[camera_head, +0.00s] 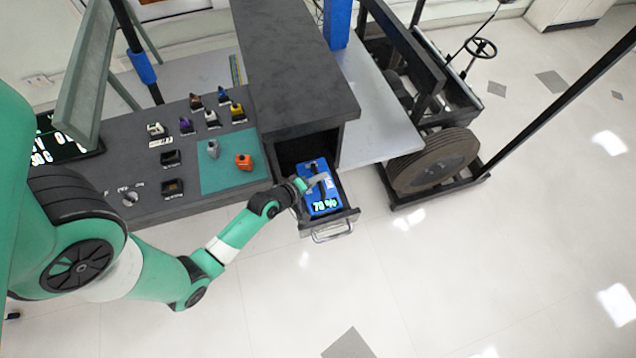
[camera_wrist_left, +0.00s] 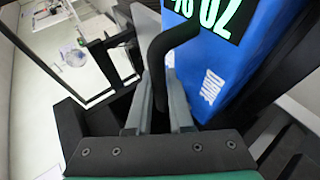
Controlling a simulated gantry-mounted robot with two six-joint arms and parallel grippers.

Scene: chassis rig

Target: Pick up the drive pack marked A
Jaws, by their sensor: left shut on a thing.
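A blue drive pack (camera_head: 321,192) with a black top handle and a green percentage readout sits in the pulled-out drawer (camera_head: 345,214). I cannot make out a letter A on it. My left gripper (camera_head: 311,182) reaches in from the left over the pack. In the left wrist view its fingers (camera_wrist_left: 166,105) are shut on the black handle (camera_wrist_left: 165,60), with the blue body (camera_wrist_left: 237,62) just to the right. I cannot tell whether the pack is clear of the drawer floor. My right gripper is not in view.
The dark cabinet (camera_head: 296,62) stands over the drawer. To the left is a grey bench with a teal mat (camera_head: 222,178), an orange block (camera_head: 244,161) and several small parts. A large tyre (camera_head: 434,162) and frame stand at right. The floor in front is clear.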

